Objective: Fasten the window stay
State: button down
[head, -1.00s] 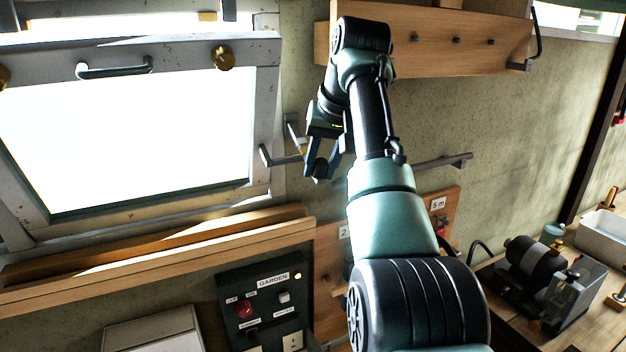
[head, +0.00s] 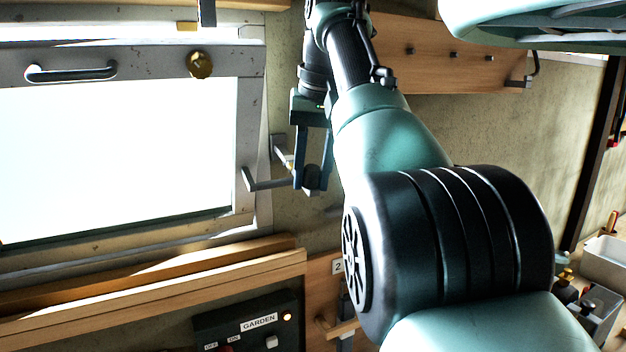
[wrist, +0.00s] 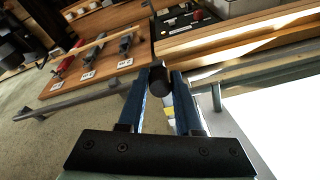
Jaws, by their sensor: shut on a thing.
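The window (head: 190,238) has a pale, worn frame, a dark handle (head: 70,72) and a round brass knob (head: 199,65). A grey metal arm, seemingly the stay (head: 268,184), stands at the frame's right edge with an upturned left end. My gripper (head: 312,182) is at its right end, shut on a dark cylindrical grip (head: 312,177). In the wrist view the black grip (wrist: 159,80) sits between the blue fingertips, with the grey upturned end (wrist: 217,97) to its right. How the grip joins the stay is hidden.
A grey wall bracket (head: 279,148) is just left of my gripper. A wooden sill (head: 150,280) runs below the window, above the GARDEN control panel (head: 250,325). A peg board (head: 430,55) is at upper right. A grey rail (wrist: 80,102) and a tool board (wrist: 100,65) show in the wrist view.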

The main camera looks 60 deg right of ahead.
dwell(0.7)
jog(key=c, duration=0.6)
grip_release()
jog(key=shift+r, duration=0.1)
